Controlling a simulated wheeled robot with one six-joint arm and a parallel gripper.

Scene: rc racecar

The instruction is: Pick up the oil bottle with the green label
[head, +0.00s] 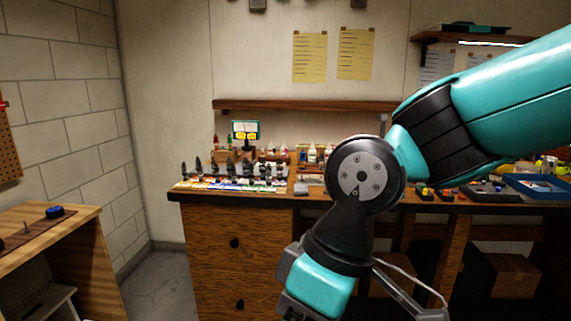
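Several small bottles (312,155) stand at the back of the wooden workbench (213,226), under the shelf. A small green item (229,143) stands left of the little display, with a red one (215,142) beside it. They are too small to tell whether either is an oil bottle, and I cannot make out a green label. My gripper (325,292) hangs at the bottom of the head view, in front of the bench and well short of the bottles. Its fingertips are not clearly visible, so I cannot tell if it is open or holds anything.
Rows of dark tools (235,172) fill the bench's left part. My arm hides part of the bench. A blue tray (545,188) lies at the right. A wooden table (35,232) stands at left, with floor (170,280) between. A cardboard box (512,275) sits underneath.

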